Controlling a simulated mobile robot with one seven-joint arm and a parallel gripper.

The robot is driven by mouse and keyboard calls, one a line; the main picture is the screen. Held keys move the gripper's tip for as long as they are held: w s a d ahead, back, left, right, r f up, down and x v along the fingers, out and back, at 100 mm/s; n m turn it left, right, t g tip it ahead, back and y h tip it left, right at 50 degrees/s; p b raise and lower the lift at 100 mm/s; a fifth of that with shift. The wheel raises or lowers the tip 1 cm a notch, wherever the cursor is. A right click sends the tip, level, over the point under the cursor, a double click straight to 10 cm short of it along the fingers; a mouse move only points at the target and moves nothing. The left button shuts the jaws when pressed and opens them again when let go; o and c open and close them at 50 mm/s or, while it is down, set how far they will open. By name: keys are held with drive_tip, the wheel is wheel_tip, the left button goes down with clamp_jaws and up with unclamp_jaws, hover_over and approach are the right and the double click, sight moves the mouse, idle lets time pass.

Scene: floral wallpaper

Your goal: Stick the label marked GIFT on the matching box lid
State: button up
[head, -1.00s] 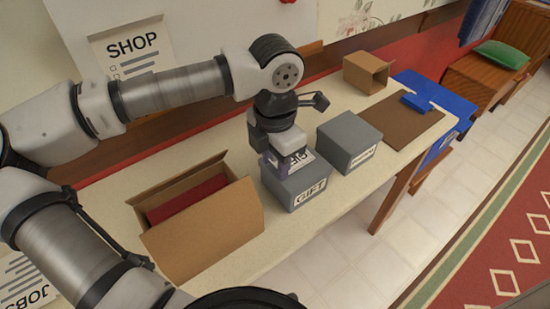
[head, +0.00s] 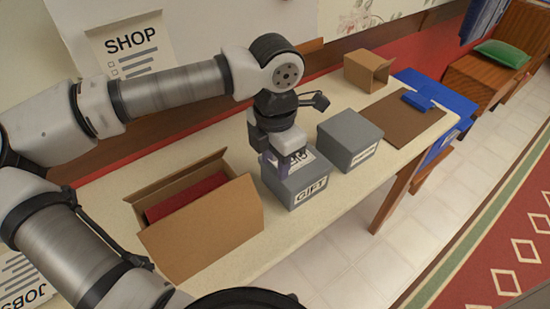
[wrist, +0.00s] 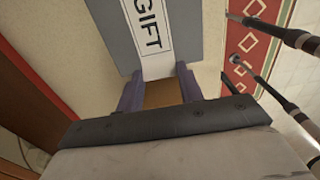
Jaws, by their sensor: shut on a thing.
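A grey box with GIFT on its front (head: 311,190) stands on the table, with its lid facing up. My gripper (head: 284,168) is low over the left part of this lid. In the wrist view my gripper (wrist: 160,88) has its purple fingers shut on the near end of a white label marked GIFT (wrist: 151,28). The label lies over the grey lid (wrist: 188,35) in that view. In the head view the label (head: 303,160) shows partly beside the fingers. I cannot tell whether it touches the lid. A brown piece (wrist: 162,94) shows between the fingers.
A second grey box (head: 350,140) with an unreadable front label stands just right. An open cardboard box (head: 205,230) with a red thing inside stands left. A brown board (head: 400,122) with a blue object (head: 416,101) and a small open carton (head: 367,73) are farther right.

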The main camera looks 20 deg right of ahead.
drive_tip(key=o, duration=1.6)
drive_tip(key=shift+r, duration=0.1)
drive_tip(key=shift+r+p, duration=1.75)
drive_tip(key=shift+r, duration=1.65)
